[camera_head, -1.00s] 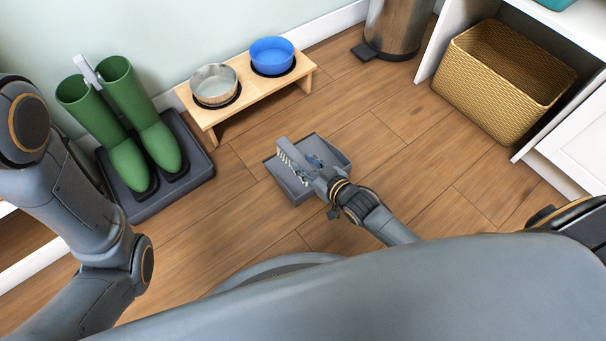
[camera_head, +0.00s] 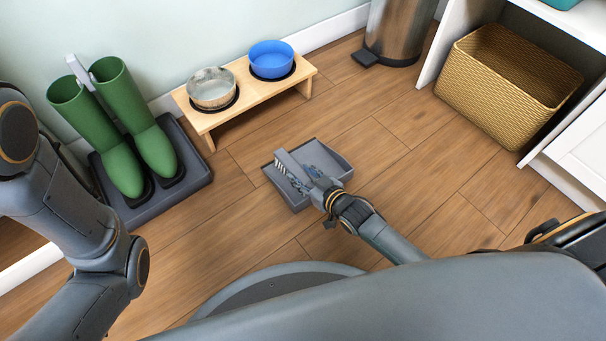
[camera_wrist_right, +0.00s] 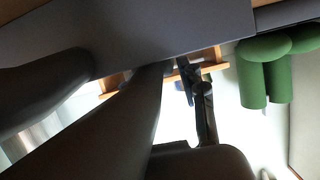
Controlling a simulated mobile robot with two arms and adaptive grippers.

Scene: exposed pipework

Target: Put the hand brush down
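The hand brush (camera_head: 291,169) is grey with pale bristles and is in the head view, over the left part of a grey dustpan (camera_head: 334,163) on the floor. My right gripper (camera_head: 316,182) is at the brush's near end and looks shut on it. Whether the brush touches the pan or hangs just above it, I cannot tell. In the right wrist view the dark gripper fingers (camera_wrist_right: 196,95) show beside a large grey surface, and the picture is dark and partly blocked. My left arm is at the left, its gripper out of view.
Green boots (camera_head: 123,130) stand on a dark tray (camera_head: 191,178) at the left. A wooden stand (camera_head: 239,105) holds a metal bowl (camera_head: 212,88) and a blue bowl (camera_head: 271,59). A metal bin (camera_head: 396,30) and wicker basket (camera_head: 500,88) are behind right. Wood floor right of the pan is clear.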

